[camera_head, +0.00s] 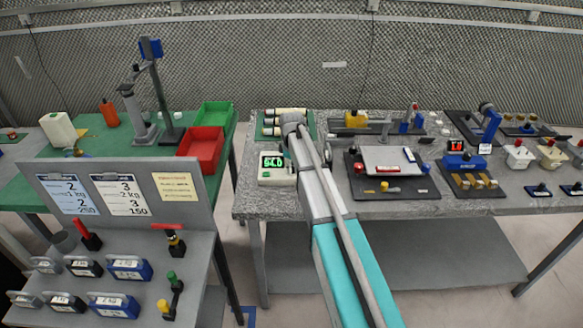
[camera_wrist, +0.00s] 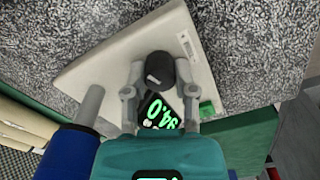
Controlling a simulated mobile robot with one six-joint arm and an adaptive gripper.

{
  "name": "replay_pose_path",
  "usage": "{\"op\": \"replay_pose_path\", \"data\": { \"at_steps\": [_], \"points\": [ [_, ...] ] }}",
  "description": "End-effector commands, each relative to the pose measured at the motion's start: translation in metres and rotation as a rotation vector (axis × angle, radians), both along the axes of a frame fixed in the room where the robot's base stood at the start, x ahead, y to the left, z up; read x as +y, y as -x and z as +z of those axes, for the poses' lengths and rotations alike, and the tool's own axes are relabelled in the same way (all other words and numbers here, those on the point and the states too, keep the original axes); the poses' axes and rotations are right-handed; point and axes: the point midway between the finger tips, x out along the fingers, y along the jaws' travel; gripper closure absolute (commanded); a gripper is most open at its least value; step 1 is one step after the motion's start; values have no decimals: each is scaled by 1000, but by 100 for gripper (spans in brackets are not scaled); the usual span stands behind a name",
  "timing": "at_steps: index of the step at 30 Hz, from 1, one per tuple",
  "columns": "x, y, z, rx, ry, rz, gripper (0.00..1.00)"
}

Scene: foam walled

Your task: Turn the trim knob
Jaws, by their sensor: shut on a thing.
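The trim knob (camera_wrist: 160,68) is a dark round knob on a white, flat-topped unit (camera_wrist: 95,72) in the wrist view. My gripper (camera_wrist: 160,75) is over the unit, with one grey finger on each side of the knob, shut on it. A black display with green digits lies just below the knob, partly between the fingers. In the head view the white unit (camera_head: 278,182) with its green display (camera_head: 272,162) sits at the left front of the grey table, beside my arm. The knob is hidden there behind my arm.
A green mat with several cream cylinders (camera_head: 290,111) lies behind the unit. A dark board with a grey plate (camera_head: 388,160) is to the right. Red (camera_head: 201,146) and green (camera_head: 213,114) bins stand on the left table. A sign panel (camera_head: 120,195) rises at front left.

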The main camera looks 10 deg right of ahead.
Motion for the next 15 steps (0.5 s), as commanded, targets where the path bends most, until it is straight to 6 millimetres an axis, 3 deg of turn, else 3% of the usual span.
{"op": "replay_pose_path", "data": {
  "at_steps": [15],
  "points": [
    [0,0,0,1,1,48,100]
  ]
}}
